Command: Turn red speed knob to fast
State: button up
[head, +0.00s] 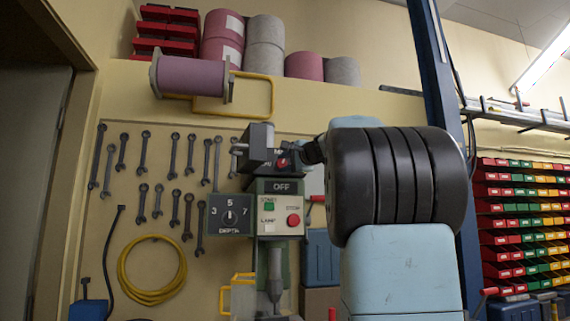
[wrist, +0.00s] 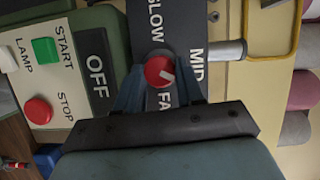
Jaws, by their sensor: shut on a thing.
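The red speed knob (wrist: 159,71) sits on a dark plate (wrist: 160,18) marked SLOW, MID and FA, the rest of that last word hidden by my gripper. Its white pointer slants to the lower right in the wrist view, between MID and FA. My gripper (wrist: 160,82) is shut on the knob, one blue-grey finger on each side. In the head view the red knob (head: 282,162) shows small at the tip of my gripper (head: 297,158), and my dark wrist hides much of the plate.
An OFF display (head: 281,187), green START button (head: 269,206) and red STOP button (head: 293,220) lie just below the knob. A DEPTH dial (head: 230,216) is to the left. Wrenches and a yellow hose (head: 150,270) hang on the wall. A yellow frame (wrist: 273,42) is near the plate.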

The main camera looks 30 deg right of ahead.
jog(key=m+t, duration=0.1)
jog(key=m, duration=0.2)
jog(key=f+m+t, duration=0.1)
jog(key=m, duration=0.1)
jog(key=shift+w+m, duration=0.1)
jog(key=shift+m, duration=0.3)
dwell(0.4)
jog(key=o, duration=0.9)
jog(key=shift+o, duration=0.7)
jog(key=shift+r, duration=0.15)
jog(key=s+d+f, duration=0.1)
jog(key=s+f, duration=0.1)
jog(key=s, duration=1.1)
jog(key=shift+s+f, duration=0.25)
jog(key=shift+s, duration=0.05)
